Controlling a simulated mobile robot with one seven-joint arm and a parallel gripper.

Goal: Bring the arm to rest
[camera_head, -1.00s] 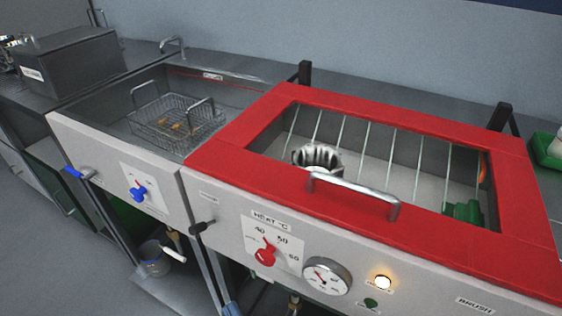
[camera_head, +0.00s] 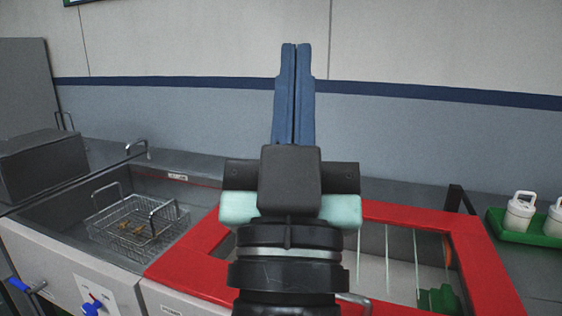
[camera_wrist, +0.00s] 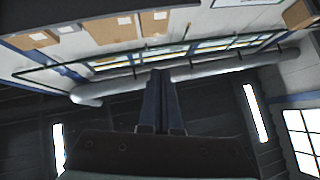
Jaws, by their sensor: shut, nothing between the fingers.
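My gripper (camera_head: 295,48) stands upright in the middle of the head view, its two blue fingers pointing up and pressed together. It is shut and empty, in front of the wall and the red-framed tank. In the wrist view the gripper (camera_wrist: 161,72) shows its fingers together against the upper room. My arm and wrist hide the middle of the red-framed tank (camera_head: 390,213).
A wire basket (camera_head: 135,225) with small brownish pieces sits in the left sink. A grey box (camera_head: 42,165) stands at the far left. White lidded containers (camera_head: 520,212) stand on a green tray (camera_head: 497,226) at the right. Pipes (camera_wrist: 200,70) run overhead.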

